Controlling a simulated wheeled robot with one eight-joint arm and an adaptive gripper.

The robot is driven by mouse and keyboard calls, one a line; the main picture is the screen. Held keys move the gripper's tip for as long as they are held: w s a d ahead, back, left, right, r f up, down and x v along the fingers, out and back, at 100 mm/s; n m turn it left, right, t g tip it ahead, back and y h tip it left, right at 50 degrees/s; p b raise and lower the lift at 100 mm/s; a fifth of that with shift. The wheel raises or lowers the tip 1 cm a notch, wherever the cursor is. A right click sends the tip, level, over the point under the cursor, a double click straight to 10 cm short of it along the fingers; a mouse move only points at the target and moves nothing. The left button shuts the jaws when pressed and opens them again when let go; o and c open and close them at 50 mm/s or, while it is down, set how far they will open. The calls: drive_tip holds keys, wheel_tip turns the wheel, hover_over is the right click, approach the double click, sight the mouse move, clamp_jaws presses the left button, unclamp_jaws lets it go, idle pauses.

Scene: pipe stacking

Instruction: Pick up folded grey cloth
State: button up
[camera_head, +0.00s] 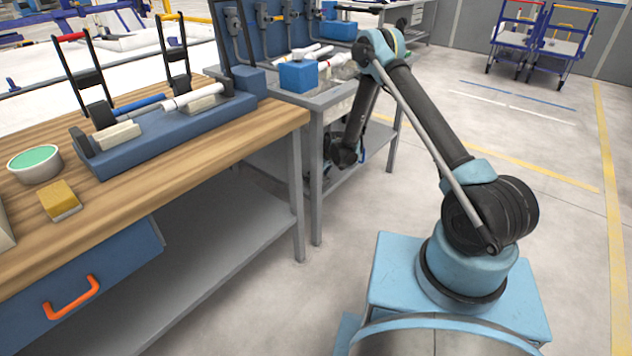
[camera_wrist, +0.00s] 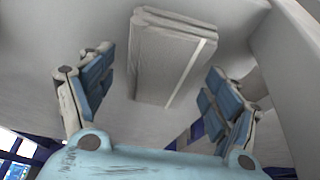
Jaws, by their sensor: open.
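The folded grey cloth (camera_wrist: 165,62) shows in the wrist view as a flat block with layered edges and a pale stripe near its right side. It lies on a light grey surface. My gripper (camera_wrist: 158,82) is open, with one blue-padded finger to the left of the cloth and one to the right. Gaps show between the cloth and both fingers. In the head view my arm reaches down beside the grey workbench (camera_head: 318,108), towards its lower shelf. The cloth and my fingertips are not distinguishable there.
A wooden table (camera_head: 262,122) stands at left, holding a blue pipe fixture (camera_head: 170,135), a green-topped tub (camera_head: 36,165) and a yellow sponge (camera_head: 60,198). A blue box (camera_head: 298,75) sits on the grey workbench. Bench legs stand close to my arm.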

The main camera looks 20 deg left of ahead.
drive_tip(key=c, duration=1.2)
drive_tip(key=shift+r, duration=0.1)
drive_tip(key=shift+c, duration=0.2)
